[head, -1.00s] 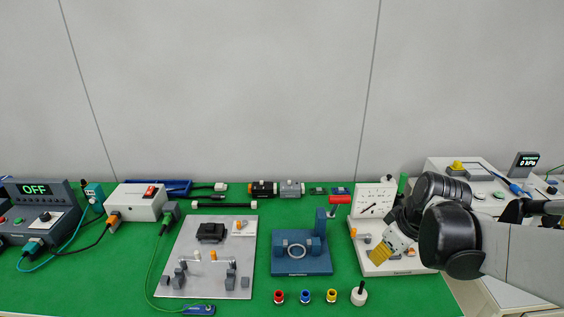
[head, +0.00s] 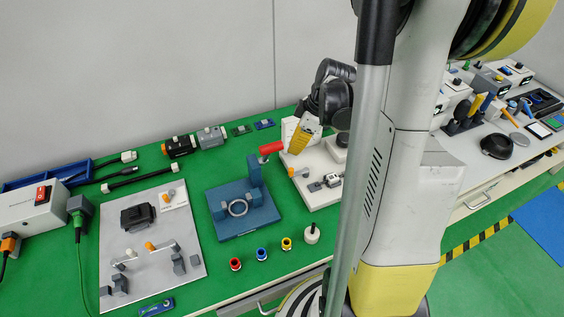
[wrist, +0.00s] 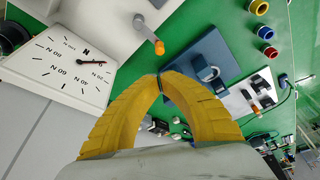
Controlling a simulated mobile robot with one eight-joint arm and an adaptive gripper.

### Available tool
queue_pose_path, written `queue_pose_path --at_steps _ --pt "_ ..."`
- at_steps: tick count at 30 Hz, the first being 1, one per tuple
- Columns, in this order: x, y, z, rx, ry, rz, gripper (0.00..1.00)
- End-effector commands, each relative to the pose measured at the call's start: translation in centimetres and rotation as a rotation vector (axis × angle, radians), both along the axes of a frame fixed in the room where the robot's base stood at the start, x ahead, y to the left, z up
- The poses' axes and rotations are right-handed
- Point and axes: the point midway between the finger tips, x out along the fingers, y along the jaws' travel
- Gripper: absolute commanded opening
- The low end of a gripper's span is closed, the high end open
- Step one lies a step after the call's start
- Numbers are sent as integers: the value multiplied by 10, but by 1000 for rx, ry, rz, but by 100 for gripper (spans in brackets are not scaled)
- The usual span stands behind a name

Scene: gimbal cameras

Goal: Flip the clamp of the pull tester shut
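The pull tester is a white base (head: 322,202) with an upright dial marked in N, which my gripper partly hides in the head view. The dial face (wrist: 68,68) fills the left of the wrist view, its red needle to the right. A small lever with an orange tip (wrist: 159,47) stands at the tester's edge and also shows in the head view (head: 292,172). A grey metal fitting (head: 332,180) sits on the base. My gripper (head: 297,150) is beside the dial, above the base. Its yellow fingertips (wrist: 160,77) meet with nothing between them, apart from the lever.
A blue fixture (head: 225,228) with a red handle (head: 271,148) stands just left of the tester. A grey plate (head: 185,262) with small clamps lies further left. My column hides the tester's right side.

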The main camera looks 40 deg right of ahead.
Motion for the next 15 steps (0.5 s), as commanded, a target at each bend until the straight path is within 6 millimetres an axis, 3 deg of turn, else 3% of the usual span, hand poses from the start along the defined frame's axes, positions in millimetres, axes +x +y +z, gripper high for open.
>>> queue_pose_path --at_steps 5,15 --pt "4 3 -16 0 0 0 0" --pt "19 17 -74 -1 1 1 0"
